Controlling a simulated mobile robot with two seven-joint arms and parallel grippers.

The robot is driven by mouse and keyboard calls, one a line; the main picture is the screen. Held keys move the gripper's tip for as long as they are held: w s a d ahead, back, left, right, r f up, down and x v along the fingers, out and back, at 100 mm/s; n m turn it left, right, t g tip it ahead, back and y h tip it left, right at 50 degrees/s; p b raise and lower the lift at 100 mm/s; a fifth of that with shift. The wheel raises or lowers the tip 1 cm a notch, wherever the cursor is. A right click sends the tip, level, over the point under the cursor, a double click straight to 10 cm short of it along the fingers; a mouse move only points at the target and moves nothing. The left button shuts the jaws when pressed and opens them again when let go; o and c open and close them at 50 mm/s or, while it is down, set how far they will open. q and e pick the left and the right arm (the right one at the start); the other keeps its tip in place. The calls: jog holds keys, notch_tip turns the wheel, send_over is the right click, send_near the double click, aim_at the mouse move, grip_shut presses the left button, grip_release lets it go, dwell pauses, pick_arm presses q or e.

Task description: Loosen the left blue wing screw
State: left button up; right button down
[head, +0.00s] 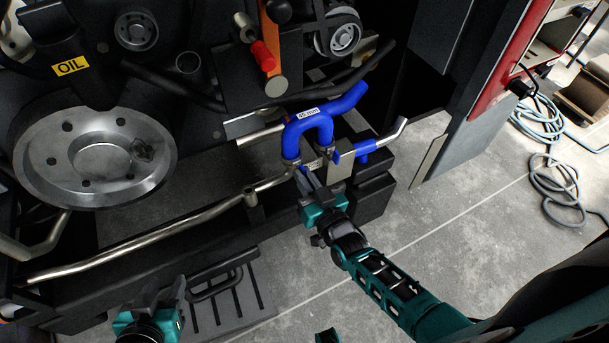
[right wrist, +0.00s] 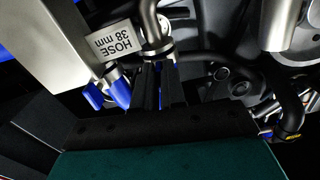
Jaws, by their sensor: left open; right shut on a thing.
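The blue U-shaped hose (head: 312,116) sits on metal pipe ends, with clamps at the feet of its two legs. My right gripper (head: 303,178) reaches up to the clamp under the left leg. My left gripper (head: 165,293) is open and empty, low at the left, away from the hose.
A long metal pipe (head: 150,236) runs leftward from the clamps. A large pulley (head: 95,155) and an orange bracket with a red handle (head: 263,56) stand at the left and above. The grey floor (head: 470,225) to the right is open, with a coiled hose (head: 555,180).

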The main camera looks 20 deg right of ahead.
jog(key=shift+n, duration=0.5)
jog(key=c, duration=1.2)
grip_release()
jog(key=shift+c, duration=0.2)
jog(key=s+d+p, duration=0.1)
jog(key=s+d, duration=0.1)
jog(key=s, duration=1)
jog(key=shift+s, duration=0.4)
jog(key=shift+a, duration=0.1)
jog(key=g, duration=0.2)
jog(key=s+r+n+g, duration=0.1)
jog(key=g, duration=0.1)
jog(key=s+d+r+g+p, duration=0.1)
jog(key=g, duration=0.2)
jog(key=shift+s+r+h, duration=0.15)
jog(key=shift+h, duration=0.15)
